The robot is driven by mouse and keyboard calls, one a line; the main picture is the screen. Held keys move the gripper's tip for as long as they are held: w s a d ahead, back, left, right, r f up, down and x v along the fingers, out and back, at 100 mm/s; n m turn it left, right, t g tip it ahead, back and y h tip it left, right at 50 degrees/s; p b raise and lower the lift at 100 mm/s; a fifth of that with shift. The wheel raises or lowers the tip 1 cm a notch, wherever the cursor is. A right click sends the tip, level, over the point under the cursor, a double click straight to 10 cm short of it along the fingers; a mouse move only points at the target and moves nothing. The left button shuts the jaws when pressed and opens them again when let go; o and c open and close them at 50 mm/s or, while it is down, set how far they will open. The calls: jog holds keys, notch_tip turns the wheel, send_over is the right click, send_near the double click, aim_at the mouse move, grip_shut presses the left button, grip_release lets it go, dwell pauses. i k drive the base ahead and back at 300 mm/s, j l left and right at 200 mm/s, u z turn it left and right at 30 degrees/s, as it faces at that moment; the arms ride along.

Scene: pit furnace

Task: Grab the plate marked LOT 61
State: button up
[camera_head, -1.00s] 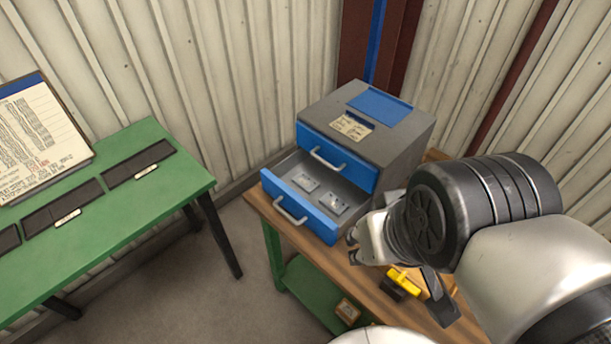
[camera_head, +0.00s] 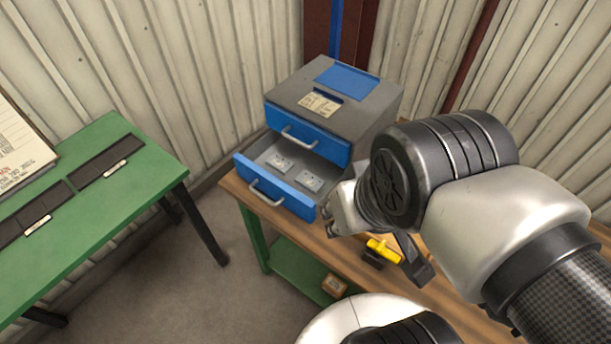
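Two small pale plates lie apart in the open lower drawer (camera_head: 273,187) of a grey and blue cabinet (camera_head: 335,95). One is the left plate (camera_head: 279,162) and the other is the right plate (camera_head: 309,181). Their markings are too small to read, so I cannot tell which is LOT 61. My gripper (camera_head: 328,222) is just right of the drawer's front corner, close to it and partly hidden by my arm. I cannot make out whether its fingers are open or shut.
The cabinet stands on a wooden bench (camera_head: 250,204) with a yellow and black object (camera_head: 382,250) near my arm. The cabinet's upper drawer (camera_head: 306,137) is shut. A green table (camera_head: 90,210) with dark labelled strips stands left, with open floor between.

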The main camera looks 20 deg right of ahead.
aim_at(279, 162)
jog(key=i+j+z, duration=0.1)
jog(key=j, duration=0.3)
jog(key=i+j+z, duration=0.15)
jog(key=j, duration=0.25)
jog(key=i+j+z, duration=0.1)
jog(key=j, duration=0.35)
jog(key=i+j+z, duration=0.15)
jog(key=j, duration=0.3)
jog(key=i+j+z, duration=0.1)
jog(key=j, duration=0.35)
jog(key=i+j+z, duration=0.15)
jog(key=j, duration=0.3)
